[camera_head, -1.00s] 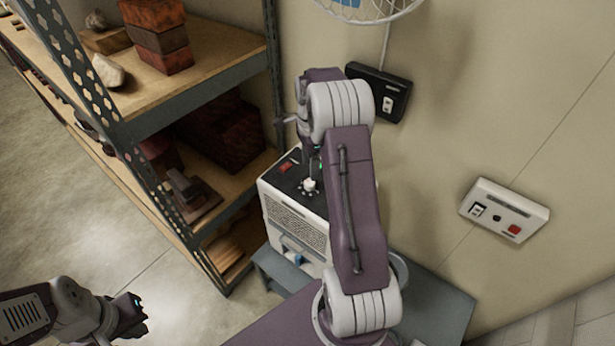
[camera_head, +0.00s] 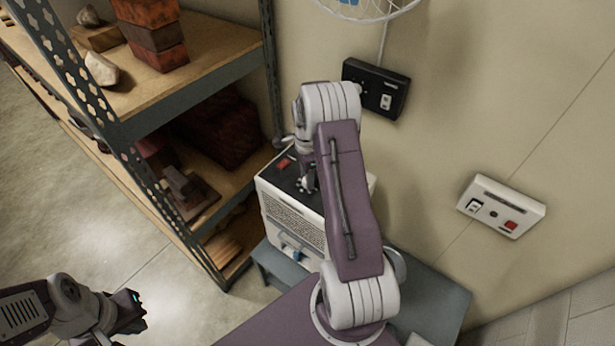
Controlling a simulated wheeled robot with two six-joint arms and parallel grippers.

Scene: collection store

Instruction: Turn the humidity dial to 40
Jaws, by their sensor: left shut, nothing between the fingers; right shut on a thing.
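The humidity dial (camera_head: 301,186) is a small light knob on the black top panel of a white machine (camera_head: 290,225) with a grille front. My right gripper (camera_head: 307,184) is over the dial and shut on it, and it hides most of the knob. The dial's scale and reading are too small and covered to read. My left gripper (camera_head: 135,311) is shut and empty, low at the left over the floor, well apart from the machine.
The machine stands on a grey-blue table (camera_head: 430,295) against the wall. A metal shelf rack (camera_head: 195,110) with stones and blocks stands close at its left. A black socket box (camera_head: 376,88) and a white switch box (camera_head: 501,206) are on the wall. A red switch (camera_head: 284,163) is near the dial.

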